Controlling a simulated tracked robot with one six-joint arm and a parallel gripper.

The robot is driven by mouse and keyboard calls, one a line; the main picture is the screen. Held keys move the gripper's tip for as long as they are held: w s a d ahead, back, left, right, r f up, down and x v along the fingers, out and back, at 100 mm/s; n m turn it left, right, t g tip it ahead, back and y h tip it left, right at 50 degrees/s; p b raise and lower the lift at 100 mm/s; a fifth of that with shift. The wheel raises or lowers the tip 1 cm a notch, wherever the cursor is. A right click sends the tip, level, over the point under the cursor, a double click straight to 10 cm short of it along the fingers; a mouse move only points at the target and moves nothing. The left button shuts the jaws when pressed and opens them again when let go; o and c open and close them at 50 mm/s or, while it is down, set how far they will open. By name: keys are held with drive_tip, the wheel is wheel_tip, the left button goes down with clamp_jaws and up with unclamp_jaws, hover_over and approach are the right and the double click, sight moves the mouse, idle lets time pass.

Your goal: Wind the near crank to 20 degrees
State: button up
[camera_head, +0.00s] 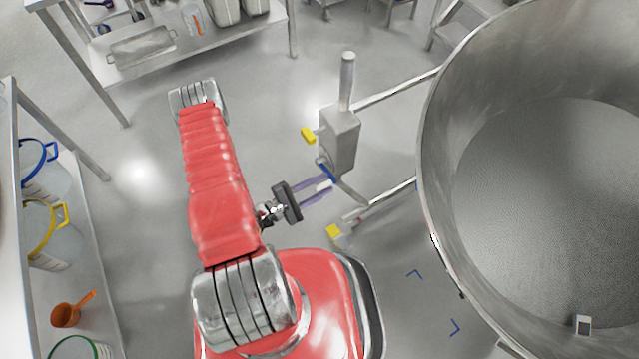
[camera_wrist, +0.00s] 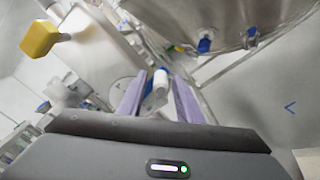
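The crank has a blue arm (camera_head: 326,172) and a white grip (camera_head: 323,185), on the side of a grey box (camera_head: 340,140) joined by rails to the big steel vessel. My gripper (camera_head: 318,188) has two purple fingers pointing at the crank, with the white grip between them. In the wrist view the white grip (camera_wrist: 160,82) lies between the fingertips (camera_wrist: 159,85), with a visible gap toward each finger. The fingers look open around it. The crank's angle cannot be read; no scale is visible.
A large steel vessel (camera_head: 432,150) fills the right side. Yellow parts show beside the box (camera_head: 308,136) and at a rail foot (camera_head: 336,231). A shelf with tubs (camera_head: 95,270) stands at left, a steel table (camera_head: 180,45) behind. Bare floor (camera_head: 270,120) lies between.

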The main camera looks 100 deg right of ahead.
drive_tip(key=shift+o, duration=0.2)
drive_tip(key=shift+w, duration=0.1)
drive_tip(key=v, duration=1.3)
drive_tip(key=shift+w+a, duration=0.25)
drive_tip(key=shift+w, duration=0.05)
idle(0.3)
idle(0.7)
